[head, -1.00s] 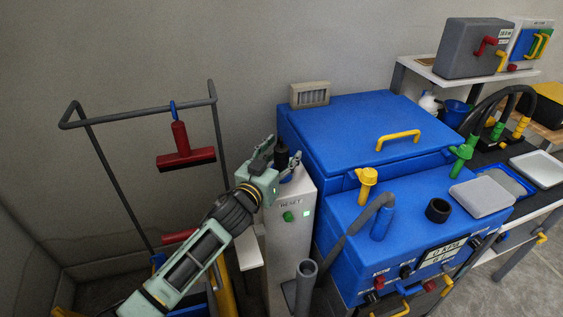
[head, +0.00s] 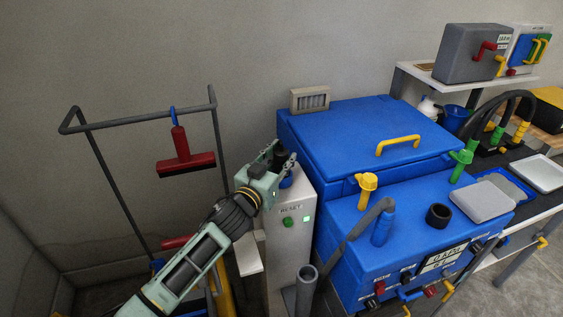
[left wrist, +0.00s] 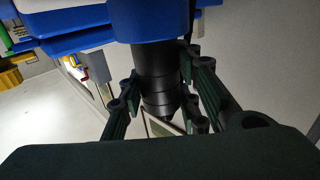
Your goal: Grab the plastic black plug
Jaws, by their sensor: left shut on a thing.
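The black plug (head: 281,154) stands on top of the grey post with the RESET label (head: 292,233). My left gripper (head: 281,159) is shut on it, with fingers on both sides. In the left wrist view the ribbed black plug (left wrist: 160,82) sits between the finger pads (left wrist: 160,92), its end against a blue round part (left wrist: 150,22). A bit of blue (head: 286,183) also shows below the gripper in the head view. The gripper hides part of the plug. My right gripper is not in view.
A blue machine (head: 375,125) with a yellow-handled lid stands close to the right of the post. A grey pipe (head: 306,285) rises in front. A dark rail frame (head: 110,180) with a red squeegee (head: 186,163) stands at left.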

